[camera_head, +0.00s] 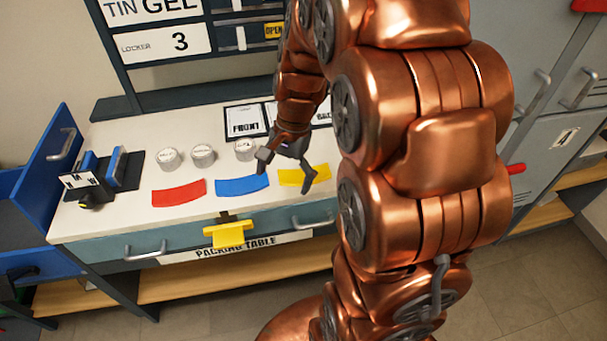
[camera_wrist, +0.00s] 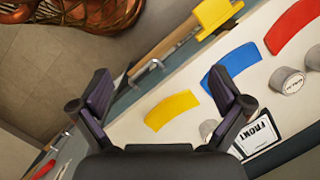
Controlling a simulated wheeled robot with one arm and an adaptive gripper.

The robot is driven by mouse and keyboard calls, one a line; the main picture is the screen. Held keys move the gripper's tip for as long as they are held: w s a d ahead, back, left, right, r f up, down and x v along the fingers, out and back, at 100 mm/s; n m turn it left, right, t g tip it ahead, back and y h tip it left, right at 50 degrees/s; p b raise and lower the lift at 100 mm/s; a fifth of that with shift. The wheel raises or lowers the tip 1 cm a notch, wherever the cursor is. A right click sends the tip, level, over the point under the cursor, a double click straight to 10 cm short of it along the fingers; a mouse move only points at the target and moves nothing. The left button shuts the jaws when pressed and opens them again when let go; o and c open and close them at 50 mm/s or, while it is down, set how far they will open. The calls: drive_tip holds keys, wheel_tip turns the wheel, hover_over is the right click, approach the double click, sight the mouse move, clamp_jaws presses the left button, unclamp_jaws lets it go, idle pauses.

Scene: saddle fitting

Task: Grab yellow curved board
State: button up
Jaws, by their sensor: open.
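The yellow curved board (camera_head: 304,177) lies flat on the white packing table, at the right end of a row of three curved boards. In the wrist view the yellow curved board (camera_wrist: 171,110) lies beyond and between my two fingers, apart from both. My gripper (camera_head: 283,174) is open and empty, above the table at the yellow board's left; one finger hangs in front of part of the board in the head view. In the wrist view my gripper (camera_wrist: 172,95) shows both fingers spread wide.
A blue curved board (camera_head: 242,186) and a red curved board (camera_head: 179,193) lie to the left. Several round white-topped pieces (camera_head: 203,155) and a FRONT card (camera_head: 244,121) stand behind them. A yellow piece (camera_head: 228,234) hangs at the table's front edge. A blue-black holder (camera_head: 117,172) is at the left.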

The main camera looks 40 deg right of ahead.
drive_tip(key=w+d+f+m+t, duration=0.1)
drive_tip(key=w+d+f+m, duration=0.3)
drive_tip(key=w+d+m, duration=0.4)
drive_tip(key=m+t+y, duration=0.1)
drive_tip(key=m, duration=0.2)
hover_over(315, 171)
drive_tip(key=f, duration=0.4)
drive_tip(key=shift+s+d+f, duration=0.1)
drive_tip(key=shift+s+f, duration=0.1)
drive_tip(key=shift+f, duration=0.2)
drive_tip(key=shift+f+t+p, duration=0.15)
drive_tip(key=shift+t+p, duration=0.15)
drive_tip(key=shift+p, duration=0.05)
drive_tip(key=shift+w+a+f, duration=0.2)
drive_tip(key=shift+f, duration=0.5)
drive_tip(key=shift+s+p+x, duration=0.15)
drive_tip(key=shift+p+x, duration=0.55)
drive_tip(key=shift+x, duration=0.85)
drive_tip(key=shift+s+p+x, duration=0.1)
drive_tip(key=shift+p+x, duration=0.6)
drive_tip(key=shift+x, duration=0.8)
drive_tip(key=shift+c, duration=0.2)
drive_tip(key=c, duration=1.2)
